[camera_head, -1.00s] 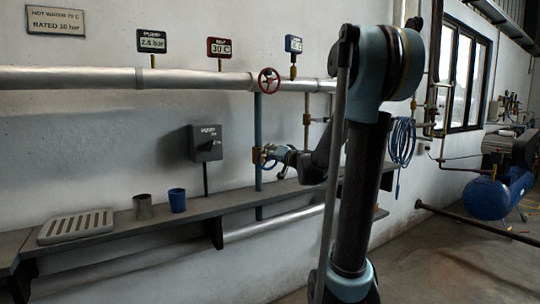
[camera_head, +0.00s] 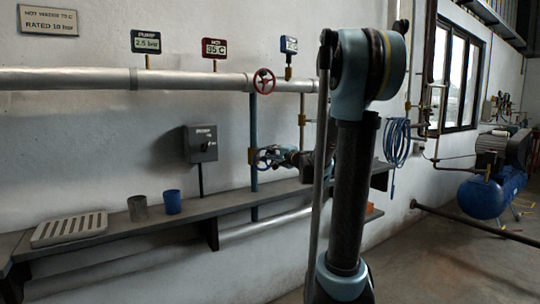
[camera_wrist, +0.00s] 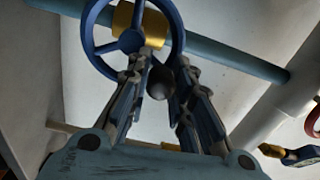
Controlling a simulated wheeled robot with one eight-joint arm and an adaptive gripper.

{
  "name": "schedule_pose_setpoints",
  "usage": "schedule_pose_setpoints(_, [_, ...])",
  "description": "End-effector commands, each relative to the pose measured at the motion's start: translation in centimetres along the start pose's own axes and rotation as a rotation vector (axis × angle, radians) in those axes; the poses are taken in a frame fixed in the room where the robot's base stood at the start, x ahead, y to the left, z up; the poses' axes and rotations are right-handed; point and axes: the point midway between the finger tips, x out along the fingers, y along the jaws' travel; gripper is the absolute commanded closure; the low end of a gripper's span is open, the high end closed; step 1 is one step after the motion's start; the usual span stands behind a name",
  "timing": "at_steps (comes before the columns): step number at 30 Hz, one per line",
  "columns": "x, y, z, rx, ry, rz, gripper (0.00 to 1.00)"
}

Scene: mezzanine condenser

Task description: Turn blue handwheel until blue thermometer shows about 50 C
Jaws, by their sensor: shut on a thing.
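The blue handwheel (camera_head: 262,158) sits on the thin vertical blue pipe below the large pipe. In the wrist view, the blue handwheel (camera_wrist: 91,35) has a spoked rim and a brass valve body behind it. My gripper (camera_head: 280,157) is at the wheel. In the wrist view my gripper (camera_wrist: 162,62) has its fingers at the lower rim and is shut on it. A dark round part shows between the fingers. The blue thermometer (camera_head: 289,45) stands on the large pipe, small and turned; I cannot read its number.
A red handwheel (camera_head: 264,81) sits on the large pipe (camera_head: 200,80). A red HOT display (camera_head: 214,48) seems to read 35 C, a black PUMP display (camera_head: 146,42) 2.5 bar. A shelf (camera_head: 120,219) below holds a blue cup (camera_head: 172,202), a grey cup (camera_head: 138,208) and a slotted tray (camera_head: 68,229).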

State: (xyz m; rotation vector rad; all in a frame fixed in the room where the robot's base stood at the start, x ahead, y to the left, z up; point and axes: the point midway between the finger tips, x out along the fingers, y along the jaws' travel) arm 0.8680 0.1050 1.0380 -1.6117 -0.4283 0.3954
Motion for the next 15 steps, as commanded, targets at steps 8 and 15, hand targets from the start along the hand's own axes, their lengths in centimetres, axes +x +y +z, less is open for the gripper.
schedule_pose_setpoints(8, [-0.09,0.54,-0.43,0.160,-0.002,0.001,1.00])
schedule_pose_setpoints(15, [-0.11,0.73,-0.59,0.229,-0.003,0.001,1.00])
